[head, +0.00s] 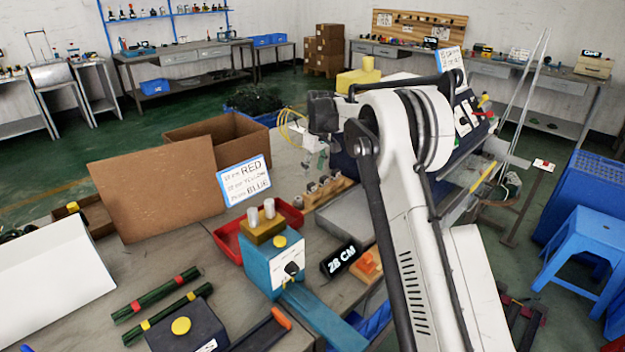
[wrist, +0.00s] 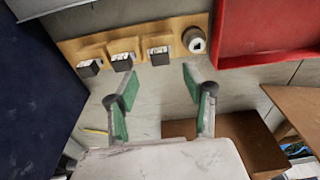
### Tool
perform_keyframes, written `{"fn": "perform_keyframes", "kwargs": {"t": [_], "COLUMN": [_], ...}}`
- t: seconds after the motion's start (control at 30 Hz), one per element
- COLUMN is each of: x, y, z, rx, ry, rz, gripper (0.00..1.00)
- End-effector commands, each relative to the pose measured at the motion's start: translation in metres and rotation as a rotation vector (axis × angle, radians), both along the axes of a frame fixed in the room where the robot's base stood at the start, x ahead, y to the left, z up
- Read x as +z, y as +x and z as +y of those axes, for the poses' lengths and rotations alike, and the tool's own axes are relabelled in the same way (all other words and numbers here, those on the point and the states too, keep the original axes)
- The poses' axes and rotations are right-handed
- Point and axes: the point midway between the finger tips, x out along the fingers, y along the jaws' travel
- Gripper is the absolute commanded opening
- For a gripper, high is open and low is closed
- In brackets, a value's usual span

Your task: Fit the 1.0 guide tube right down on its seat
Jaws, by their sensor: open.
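A wooden rack (head: 333,190) stands on the bench behind the red tray. In the wrist view the rack (wrist: 72,47) holds several small grey-and-white pieces in a row. In the head view my gripper (head: 316,160) hangs above the bench near the rack, partly hidden by my wrist.
An open cardboard box (head: 222,137) is behind. Bare bench (wrist: 165,95) lies under my gripper.

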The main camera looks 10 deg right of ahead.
Motion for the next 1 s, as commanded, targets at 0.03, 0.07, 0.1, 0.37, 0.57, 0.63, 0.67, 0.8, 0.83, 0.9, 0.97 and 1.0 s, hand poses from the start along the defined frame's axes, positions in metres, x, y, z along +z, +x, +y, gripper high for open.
{"fn": "perform_keyframes", "kwargs": {"t": [0.03,0.07,0.1,0.37,0.57,0.63,0.67,0.8,0.83,0.9,0.97,1.0], "x": [0.01,0.016,0.024,0.055,0.06,0.06,0.06,0.06,0.061,0.065,0.072,0.078], "y": [-0.001,-0.002,-0.003,-0.006,-0.006,-0.006,-0.006,-0.006,-0.007,-0.009,-0.014,-0.019], "z": [-0.001,-0.001,-0.002,-0.004,-0.004,-0.004,-0.004,-0.004,-0.004,-0.004,-0.004,-0.003], "rx": [0.0,0.0,0.0,0.0,0.0,0.0,0.0,0.0,-0.001,-0.004,-0.012,-0.017], "ry": [0.0,0.0,0.0,0.0,0.0,0.0,0.0,0.0,0.0,0.0,0.0,-0.001], "rz": [0.0,0.0,0.0,0.0,0.0,0.0,0.0,0.0,0.0,-0.003,-0.008,-0.014], "gripper": [0.46,0.46,0.46,0.46,0.46,0.46,0.46,0.46,0.46,0.46,0.46,0.46]}}
